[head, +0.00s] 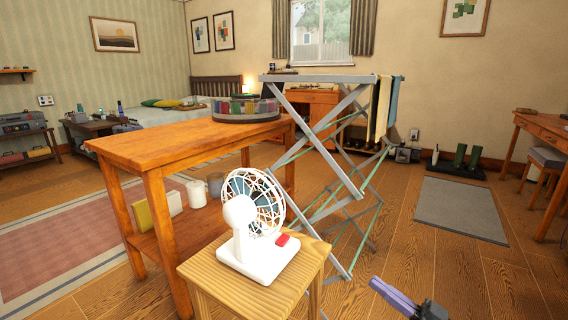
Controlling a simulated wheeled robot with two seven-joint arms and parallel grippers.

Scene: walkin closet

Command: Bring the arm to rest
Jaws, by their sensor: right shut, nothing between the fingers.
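My right gripper (380,285) shows at the bottom edge, right of centre, with purple fingers pointing up and left. Its fingers are shut and nothing is between them. It is apart from the small wooden stool (222,276), to the right of it, over the wooden floor. Most of the right arm is out of view. My left gripper is not in view.
A white fan (240,215) with a red switch stands on the stool. Behind it are a wooden table (160,152) bearing a round multicoloured container (246,108), and a folding drying rack (330,185) with cloths.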

